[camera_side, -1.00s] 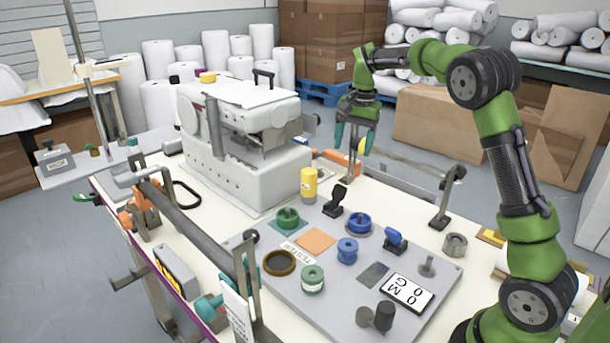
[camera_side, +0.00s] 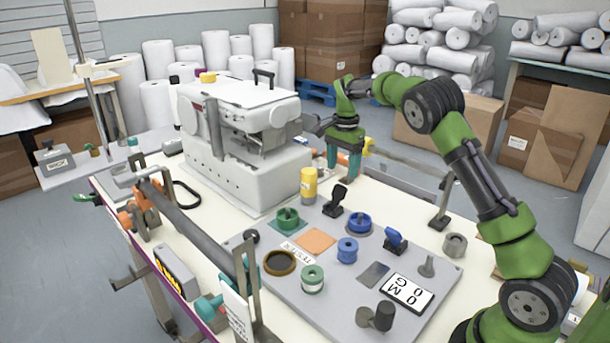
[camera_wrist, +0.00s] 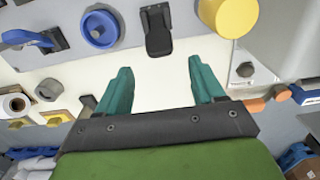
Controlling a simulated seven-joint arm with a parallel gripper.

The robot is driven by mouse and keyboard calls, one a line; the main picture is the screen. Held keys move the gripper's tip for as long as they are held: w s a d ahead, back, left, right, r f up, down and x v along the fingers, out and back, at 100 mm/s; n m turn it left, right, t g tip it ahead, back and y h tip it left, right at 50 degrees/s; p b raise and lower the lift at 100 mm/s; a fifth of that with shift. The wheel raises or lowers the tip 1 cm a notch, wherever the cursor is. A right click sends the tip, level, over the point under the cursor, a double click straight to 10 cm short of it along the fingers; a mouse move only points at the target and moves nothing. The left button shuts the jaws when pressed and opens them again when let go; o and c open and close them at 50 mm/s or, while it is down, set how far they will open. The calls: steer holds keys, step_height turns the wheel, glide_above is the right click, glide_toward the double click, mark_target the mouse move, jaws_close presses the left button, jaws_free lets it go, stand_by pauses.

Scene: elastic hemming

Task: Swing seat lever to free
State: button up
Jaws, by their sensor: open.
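Two small levers stand on the grey plate (camera_side: 300,262), and I cannot tell which is the seat lever. One is a black lever (camera_side: 335,200) on a black base, tilted up, at the plate's back edge. The other is a blue lever (camera_side: 395,240) farther right. In the wrist view the black lever (camera_wrist: 157,28) is at top centre and the blue lever (camera_wrist: 30,40) at upper left. My gripper (camera_side: 342,160) is open and empty, pointing down behind the black lever, apart from it. Its teal fingers (camera_wrist: 158,68) are spread, with the black lever beyond the gap.
A yellow cylinder (camera_side: 309,185) stands just left of the black lever. A blue ring part (camera_side: 359,223) sits to its right. The white machine (camera_side: 245,150) rises at left, close to my gripper. A grey bar (camera_side: 415,166) on posts runs behind the plate.

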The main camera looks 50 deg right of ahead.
mark_target(342, 186)
step_height(342, 186, down, 7)
stand_by(0.3)
jaws_close()
stand_by(0.4)
